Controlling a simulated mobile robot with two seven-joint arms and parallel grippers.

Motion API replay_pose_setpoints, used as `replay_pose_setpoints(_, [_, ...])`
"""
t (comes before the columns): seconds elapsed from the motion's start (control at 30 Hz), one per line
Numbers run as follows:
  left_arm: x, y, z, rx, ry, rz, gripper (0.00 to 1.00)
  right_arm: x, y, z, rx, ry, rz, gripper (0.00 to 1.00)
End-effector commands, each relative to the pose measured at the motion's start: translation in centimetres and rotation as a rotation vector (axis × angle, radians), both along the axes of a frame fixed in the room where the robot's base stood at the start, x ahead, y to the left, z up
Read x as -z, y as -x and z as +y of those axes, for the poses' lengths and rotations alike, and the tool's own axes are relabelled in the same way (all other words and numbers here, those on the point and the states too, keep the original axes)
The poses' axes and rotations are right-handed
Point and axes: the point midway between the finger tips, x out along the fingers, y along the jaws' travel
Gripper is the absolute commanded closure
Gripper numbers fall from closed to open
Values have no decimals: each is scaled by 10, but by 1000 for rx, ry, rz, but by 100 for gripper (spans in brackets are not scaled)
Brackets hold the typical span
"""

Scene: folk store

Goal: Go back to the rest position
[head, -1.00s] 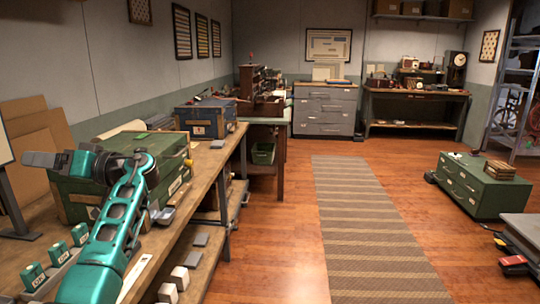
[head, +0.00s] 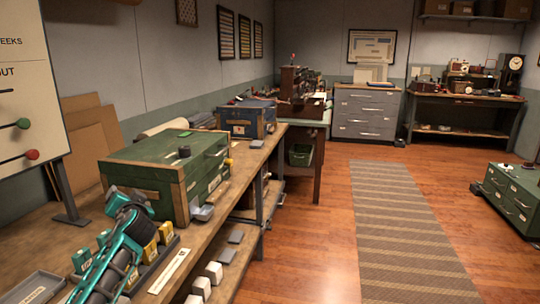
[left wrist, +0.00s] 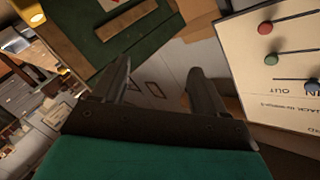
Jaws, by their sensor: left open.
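My left arm, teal and dark grey, rises from the lower left of the head view over the workbench (head: 215,245). Its wrist end is in front of the green case (head: 140,165). In the left wrist view my left gripper (left wrist: 158,80) has its two dark fingers well apart, with nothing between them. That view also shows the green case (left wrist: 105,45) at upper left and the white board (left wrist: 290,85) with coloured knobs at right. The fingers are hard to make out in the head view. My right gripper is in neither view.
The sign board (head: 25,95) stands at the left. A grey tray (head: 35,288) lies at the bench's near left. Several small green and yellow blocks stand by the arm. A blue case (head: 245,120) sits farther back. The striped runner (head: 395,225) lies clear on the floor.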

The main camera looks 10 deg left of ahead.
Motion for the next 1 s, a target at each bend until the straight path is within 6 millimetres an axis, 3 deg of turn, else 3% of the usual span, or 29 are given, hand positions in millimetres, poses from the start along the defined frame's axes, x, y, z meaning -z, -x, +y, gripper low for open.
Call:
replay_pose_setpoints(0.1, [4, -25, -36, 216, 106, -44, 28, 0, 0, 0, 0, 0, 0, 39])
replay_pose_setpoints(0.2, [0, -38, -62, 357, 177, -104, 28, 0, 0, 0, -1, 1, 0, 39])
replay_pose_setpoints(0.47, [-29, -50, -108, 604, 319, -303, 28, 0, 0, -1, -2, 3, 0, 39])
replay_pose_setpoints(0.5, [-2, -40, -117, 606, 330, -263, 28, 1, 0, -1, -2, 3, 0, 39])
replay_pose_setpoints(0.77, [100, 22, -163, 644, 416, -128, 28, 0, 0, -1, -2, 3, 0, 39])
replay_pose_setpoints(0.87, [143, 61, -184, 655, 463, -64, 28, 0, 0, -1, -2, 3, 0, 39])
replay_pose_setpoints(1.0, [199, 130, -216, 665, 548, 31, 28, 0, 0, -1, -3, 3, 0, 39])
